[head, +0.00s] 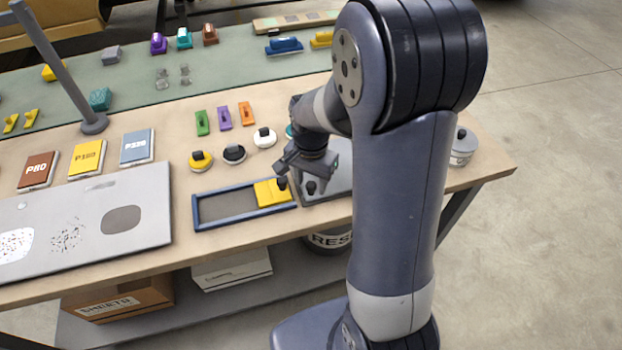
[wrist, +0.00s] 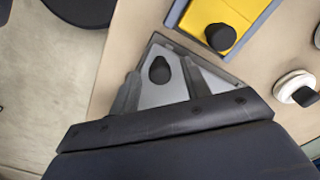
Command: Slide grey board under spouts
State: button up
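A grey board (head: 338,184) with a dark rim and a black knob (head: 311,187) lies near the table's front edge, partly hidden by my arm. The wrist view shows this grey board (wrist: 160,97) too, its black knob (wrist: 159,69) between my fingers. My gripper (head: 301,170) is over the board with its fingers apart. In the wrist view my gripper (wrist: 160,88) has a finger on each side of the knob, with gaps visible. Contact with the board is unclear. I cannot make out any spouts.
A blue frame (head: 227,222) holding a yellow block (head: 272,192) with a black knob lies just left of the board. A larger light grey panel (head: 150,207) lies further left. Round knobbed pieces (head: 234,154) sit behind. A grey pot (head: 463,150) stands right.

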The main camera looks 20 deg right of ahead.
grip_shut()
dwell(0.3)
jog(key=d, duration=1.9)
jog(key=shift+d, duration=0.2)
jog(key=shift+o, duration=0.3)
grip_release()
jog(key=shift+d, duration=0.15)
jog(key=shift+r, duration=0.1)
